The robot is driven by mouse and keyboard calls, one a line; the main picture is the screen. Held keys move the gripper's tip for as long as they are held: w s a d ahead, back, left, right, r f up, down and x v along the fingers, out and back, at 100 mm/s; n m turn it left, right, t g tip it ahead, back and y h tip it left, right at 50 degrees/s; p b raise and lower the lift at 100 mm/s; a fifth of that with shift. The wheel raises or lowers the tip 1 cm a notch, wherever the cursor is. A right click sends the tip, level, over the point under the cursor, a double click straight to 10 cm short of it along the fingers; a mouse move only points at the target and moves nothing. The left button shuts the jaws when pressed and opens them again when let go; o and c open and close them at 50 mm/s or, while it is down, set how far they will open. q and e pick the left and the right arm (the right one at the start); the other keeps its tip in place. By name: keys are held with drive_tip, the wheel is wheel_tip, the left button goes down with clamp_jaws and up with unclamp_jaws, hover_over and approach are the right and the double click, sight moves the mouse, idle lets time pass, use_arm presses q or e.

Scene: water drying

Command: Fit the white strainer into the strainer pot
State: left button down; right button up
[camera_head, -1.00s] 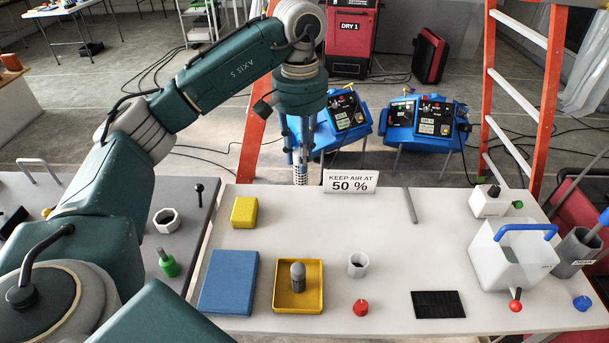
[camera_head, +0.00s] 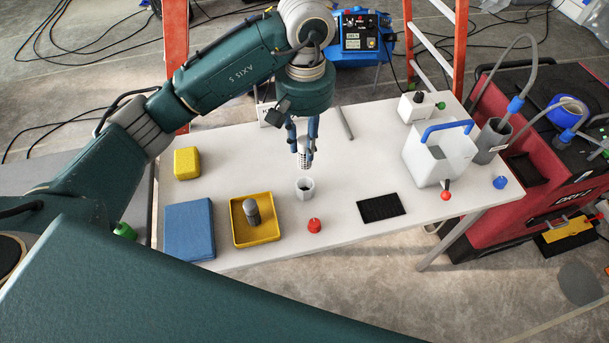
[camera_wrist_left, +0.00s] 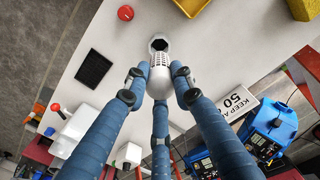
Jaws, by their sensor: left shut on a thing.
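My left gripper (camera_head: 304,150) points down over the white table and is shut on the white strainer (camera_head: 305,160), a small perforated piece. The strainer pot (camera_head: 305,189), a whitish faceted cup with a dark opening, stands upright on the table just below the strainer in the head view. In the left wrist view the fingers surround the strainer (camera_wrist_left: 160,76), and the pot (camera_wrist_left: 159,44) shows just beyond its tip. The strainer appears above the pot's rim; I cannot tell the exact gap or alignment. My right gripper is not in view.
A yellow tray (camera_head: 237,236) with a grey-topped piece and a red knob (camera_head: 314,226) stand near the pot. A blue block (camera_head: 190,232) and a yellow block (camera_head: 187,163) lie left. A black mat (camera_head: 381,207) and a white jug (camera_head: 425,158) are right. The table's middle is mostly clear.

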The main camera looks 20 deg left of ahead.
sight(305, 177)
use_arm(q)
wheel_tip(305, 177, down, 12)
drive_tip(key=p, duration=0.3)
drive_tip(key=shift+f, duration=0.25)
drive_tip(key=shift+f, duration=0.1)
drive_tip(key=shift+f+b, duration=0.15)
drive_tip(key=shift+b, duration=0.2)
drive_tip(key=c, duration=1.5)
unclamp_jaws()
drive_tip(key=shift+o, duration=0.2)
